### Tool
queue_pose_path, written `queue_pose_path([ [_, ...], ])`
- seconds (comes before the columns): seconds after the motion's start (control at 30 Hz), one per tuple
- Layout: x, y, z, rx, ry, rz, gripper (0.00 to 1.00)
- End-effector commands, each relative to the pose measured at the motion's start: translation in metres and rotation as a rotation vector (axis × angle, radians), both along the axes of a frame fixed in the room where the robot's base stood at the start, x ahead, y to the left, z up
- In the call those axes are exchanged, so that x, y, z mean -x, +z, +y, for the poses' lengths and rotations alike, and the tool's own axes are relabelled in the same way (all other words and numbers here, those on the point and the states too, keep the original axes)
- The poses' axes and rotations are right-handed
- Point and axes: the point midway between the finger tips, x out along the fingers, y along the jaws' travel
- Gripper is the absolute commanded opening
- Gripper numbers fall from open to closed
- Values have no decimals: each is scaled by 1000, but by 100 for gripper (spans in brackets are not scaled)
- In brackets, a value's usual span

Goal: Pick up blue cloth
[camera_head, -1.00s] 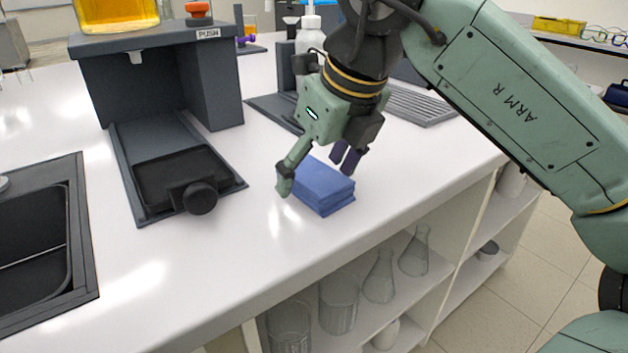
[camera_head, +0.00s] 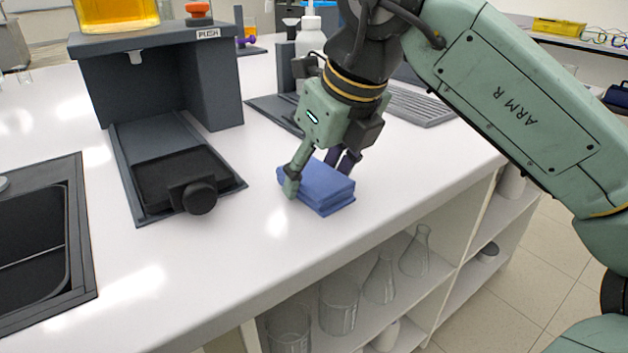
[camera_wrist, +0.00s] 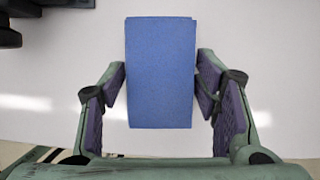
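The blue cloth (camera_head: 325,187) is a folded, layered block lying on the white counter near its front edge. It also shows in the wrist view as a blue rectangle (camera_wrist: 160,72). My gripper (camera_head: 318,176) is low over the cloth. In the wrist view its fingers (camera_wrist: 163,88) stand on the left and right sides of the cloth, close to its edges. The far fingers are partly hidden behind the gripper in the head view.
A dark dispenser stand (camera_head: 222,85) with a black sliding tray (camera_head: 182,180) stands left of the cloth. A black sink (camera_head: 40,240) is at far left. A keyboard (camera_head: 420,104) and a white bottle (camera_head: 311,38) are behind. Glassware fills open shelves (camera_head: 350,336) below the counter.

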Motion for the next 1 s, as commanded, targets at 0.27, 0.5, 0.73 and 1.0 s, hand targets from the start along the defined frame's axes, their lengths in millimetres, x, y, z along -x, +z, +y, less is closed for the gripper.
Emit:
queue_pose_path([
  [0.27,0,0,0,0,0,0,36],
  [0.5,0,0,0,0,0,0,25],
  [0.73,0,3,0,0,0,0,25],
  [1.0,0,29,0,0,0,-1,25],
])
